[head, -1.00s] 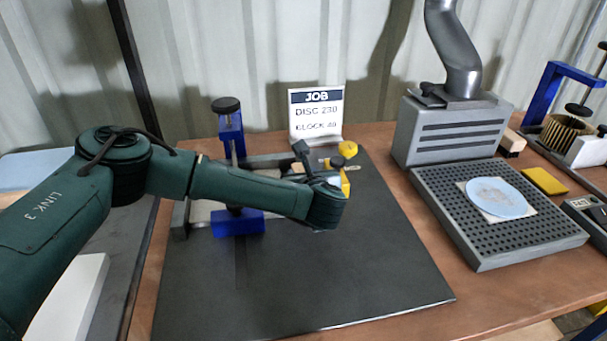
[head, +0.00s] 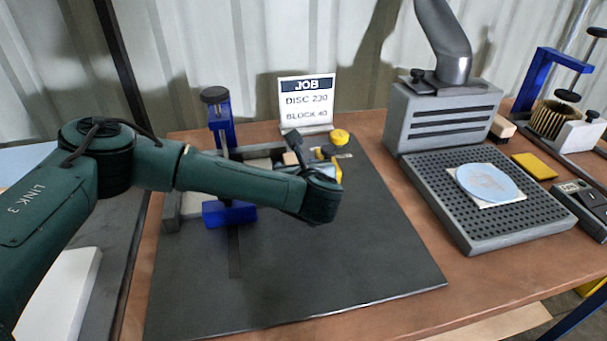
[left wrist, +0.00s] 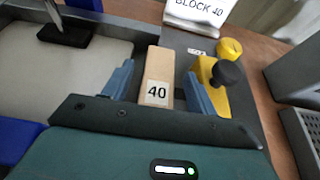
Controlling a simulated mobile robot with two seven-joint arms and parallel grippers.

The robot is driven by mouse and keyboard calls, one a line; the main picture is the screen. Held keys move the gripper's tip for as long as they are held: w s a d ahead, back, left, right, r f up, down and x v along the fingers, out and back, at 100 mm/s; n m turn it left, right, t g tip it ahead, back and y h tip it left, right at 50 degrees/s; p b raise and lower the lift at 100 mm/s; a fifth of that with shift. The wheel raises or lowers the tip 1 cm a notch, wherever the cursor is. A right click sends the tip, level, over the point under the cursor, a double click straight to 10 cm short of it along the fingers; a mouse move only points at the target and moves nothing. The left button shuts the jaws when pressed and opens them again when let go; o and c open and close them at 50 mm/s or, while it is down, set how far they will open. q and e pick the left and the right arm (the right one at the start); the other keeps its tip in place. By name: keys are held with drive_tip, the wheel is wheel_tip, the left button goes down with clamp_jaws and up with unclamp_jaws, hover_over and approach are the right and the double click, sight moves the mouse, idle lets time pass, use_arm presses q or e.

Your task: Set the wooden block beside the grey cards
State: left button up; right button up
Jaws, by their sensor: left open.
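The wooden block (left wrist: 157,78) is pale tan with a white "40" label, seen in the left wrist view. It lies between the two blue fingers of my left gripper (left wrist: 160,88), with a visible gap on at least the left side. The gripper is open. In the head view a small tan piece of the block (head: 290,158) shows behind my left wrist, which hides most of the fingers. I cannot make out any grey cards in these views. My right gripper is not in view.
A JOB sign (head: 306,104) stands behind the block, with a yellow knob (head: 339,137) near it. A blue clamp (head: 222,130) stands left. The dark mat (head: 330,275) is clear in front. A perforated tray (head: 490,225) with a pale blue disc (head: 487,181) is right.

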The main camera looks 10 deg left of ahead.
use_arm(q)
drive_tip(key=b+v, duration=0.1)
drive_tip(key=v, duration=0.8)
drive_tip(key=shift+s+d+r, duration=0.1)
drive_tip(key=shift+s, duration=0.15)
